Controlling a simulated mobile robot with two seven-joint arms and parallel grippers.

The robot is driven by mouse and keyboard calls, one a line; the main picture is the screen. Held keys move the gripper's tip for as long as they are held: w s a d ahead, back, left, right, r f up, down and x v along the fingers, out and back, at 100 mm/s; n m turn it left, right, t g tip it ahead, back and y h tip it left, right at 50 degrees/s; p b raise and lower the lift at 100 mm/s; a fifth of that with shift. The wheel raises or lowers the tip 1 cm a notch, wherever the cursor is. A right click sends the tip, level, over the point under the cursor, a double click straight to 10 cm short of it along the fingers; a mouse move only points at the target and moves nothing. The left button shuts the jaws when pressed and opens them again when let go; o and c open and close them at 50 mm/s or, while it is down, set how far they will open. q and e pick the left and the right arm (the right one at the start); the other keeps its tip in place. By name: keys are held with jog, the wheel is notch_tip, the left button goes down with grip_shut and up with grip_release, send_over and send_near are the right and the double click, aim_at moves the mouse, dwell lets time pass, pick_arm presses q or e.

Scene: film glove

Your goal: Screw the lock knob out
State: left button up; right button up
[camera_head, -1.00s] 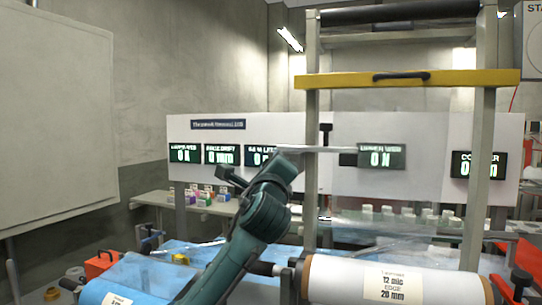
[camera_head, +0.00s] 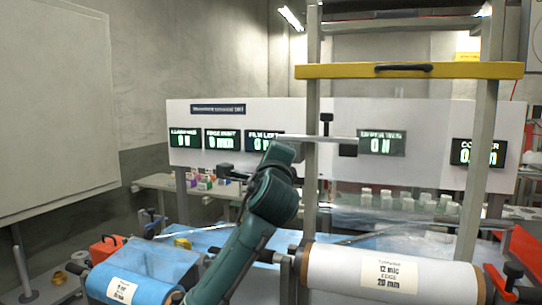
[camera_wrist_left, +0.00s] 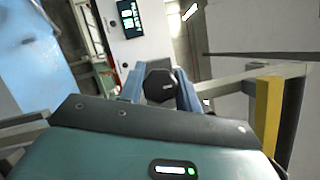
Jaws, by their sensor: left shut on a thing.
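In the left wrist view a black, many-sided knob (camera_wrist_left: 161,87) sits between the two blue-grey fingers of my left gripper (camera_wrist_left: 160,72). The fingers are shut on it, one on each side. The knob's mount is hidden behind it. In the head view my green left arm rises from the bottom middle, and its gripper's fingers cannot be made out there. My right gripper is in neither view.
A blue film roll (camera_head: 130,285) lies at the lower left, by an orange box (camera_head: 107,247). A yellow bar (camera_head: 410,71) crosses the metal frame. A panel with several displays (camera_head: 382,143) stands behind, with small containers on the bench.

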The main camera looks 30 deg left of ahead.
pick_arm(q)
jog(key=o, duration=1)
jog(key=shift+c, duration=0.2)
jog(key=b+v, duration=0.2)
jog(key=v, duration=1.1)
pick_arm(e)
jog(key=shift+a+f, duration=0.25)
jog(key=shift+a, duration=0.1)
pick_arm(q)
jog(key=shift+f, duration=0.1)
